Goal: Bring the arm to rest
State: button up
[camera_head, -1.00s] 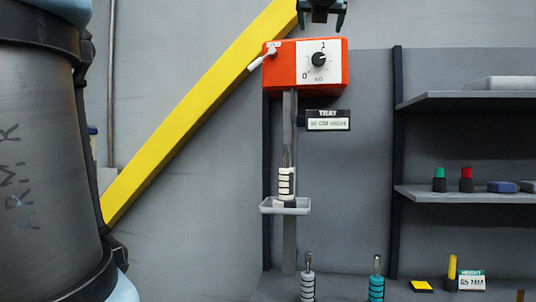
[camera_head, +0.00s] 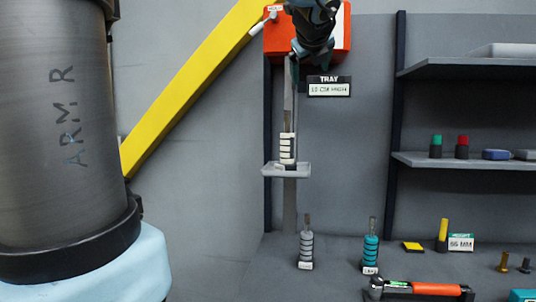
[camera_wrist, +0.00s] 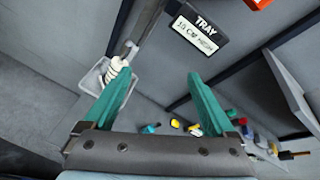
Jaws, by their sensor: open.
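My gripper (camera_wrist: 157,78) is open, its two teal fingers wide apart with nothing between them in the wrist view. In the head view my gripper (camera_head: 299,62) hangs in front of the orange box (camera_head: 279,38) and hides its dial; its fingers are hard to make out there. Below it a small grey tray (camera_head: 270,172) on an upright rail carries a white banded, handled piece (camera_head: 287,147). In the wrist view the tray (camera_wrist: 89,83) and the white piece (camera_wrist: 116,72) show by the left finger; I cannot tell how near they are.
A black TRAY sign (camera_head: 329,86) hangs right of the rail. Grey shelves (camera_head: 450,160) at right hold small items. On the bench stand a grey banded piece (camera_head: 306,247) and a teal one (camera_head: 370,250); an orange-handled tool (camera_head: 435,288) lies in front. A yellow beam (camera_head: 190,90) slants at left.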

jog(key=s+a+f+n+g+y, duration=0.1)
jog(key=a+f+n+g, duration=0.3)
jog(key=f, duration=0.6)
jog(key=s+a+f+n+g, duration=0.1)
jog(key=a+f+n, duration=0.1)
jog(key=f+n, duration=0.55)
jog(key=s+a+f+n+g+y, duration=0.15)
jog(key=a+f+n, duration=0.25)
jog(key=f, duration=0.8)
jog(key=s+a+f+n+g, duration=0.2)
jog(key=s+a+f+n, duration=0.1)
jog(key=s+f+n, duration=0.3)
jog(key=s+a+f+n+g+h+b, duration=0.1)
jog(key=s+a+f+n+g, duration=0.2)
jog(key=s+f+n, duration=0.4)
notch_tip(320, 180, down, 4)
jog(key=shift+s+a+f+n, duration=0.15)
jog(key=shift+s+a+n, duration=0.3)
jog(key=shift+n, duration=0.7)
jog(key=shift+w+a+g, duration=0.1)
jog(key=shift+w+g, duration=0.1)
jog(key=shift+g, duration=0.05)
